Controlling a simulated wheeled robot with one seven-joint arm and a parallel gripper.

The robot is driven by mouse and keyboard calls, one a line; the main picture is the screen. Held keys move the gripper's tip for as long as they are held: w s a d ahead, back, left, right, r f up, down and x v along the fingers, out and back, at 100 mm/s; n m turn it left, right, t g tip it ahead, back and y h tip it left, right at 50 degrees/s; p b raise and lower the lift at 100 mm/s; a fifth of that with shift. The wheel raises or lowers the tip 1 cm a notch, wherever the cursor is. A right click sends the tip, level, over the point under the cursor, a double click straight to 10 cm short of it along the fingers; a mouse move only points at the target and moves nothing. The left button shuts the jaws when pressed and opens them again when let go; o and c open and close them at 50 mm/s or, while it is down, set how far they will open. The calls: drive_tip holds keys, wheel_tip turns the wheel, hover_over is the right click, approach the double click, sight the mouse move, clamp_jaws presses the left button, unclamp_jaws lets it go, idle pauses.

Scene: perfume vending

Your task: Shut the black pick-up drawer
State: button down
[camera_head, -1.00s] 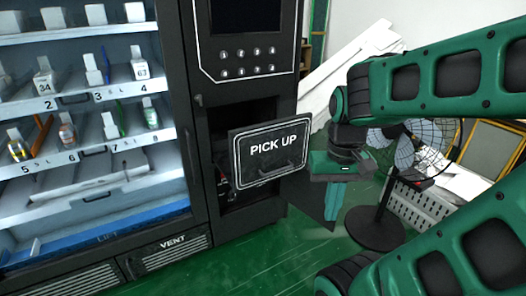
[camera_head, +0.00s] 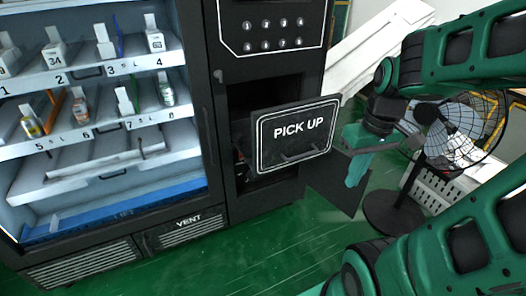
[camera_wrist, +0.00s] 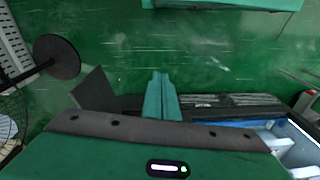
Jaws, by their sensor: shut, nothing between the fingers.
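The black pick-up drawer (camera_head: 297,134), with a white outline, the words PICK UP and a handle, stands pulled out from the dark opening in the vending machine's right column (camera_head: 268,50). Its front is apart from the machine face, and the dark opening shows behind and below it. My gripper (camera_head: 356,170) is to the right of the drawer front, pointing down, shut and empty. In the wrist view my gripper (camera_wrist: 160,95) shows its fingers together above the green floor. I cannot tell whether it touches the drawer.
A glass-fronted cabinet (camera_head: 100,150) with shelves of perfume bottles is at the left. A black standing fan (camera_head: 455,130) is behind my arm at the right. White boards (camera_head: 375,45) lean behind the machine. The green floor (camera_head: 260,255) in front is clear.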

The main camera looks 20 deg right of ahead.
drive_tip(key=w+a+f+n+t+y, duration=0.2)
drive_tip(key=w+n, duration=0.7)
drive_tip(key=w, duration=0.1)
drive_tip(key=n+t+y, duration=0.2)
drive_tip(key=n+t, duration=0.1)
drive_tip(key=n, duration=0.6)
approach(258, 157)
wheel_tip(258, 157, down, 3)
drive_tip(key=s+a, duration=0.1)
drive_tip(key=s, duration=0.1)
drive_tip(key=shift+w+a+f, duration=0.1)
drive_tip(key=shift+w+f, duration=0.05)
drive_tip(key=shift+w, duration=0.9)
drive_tip(key=shift+w+a+f, duration=0.1)
drive_tip(key=shift+w+a, duration=0.05)
drive_tip(key=shift+w, duration=0.85)
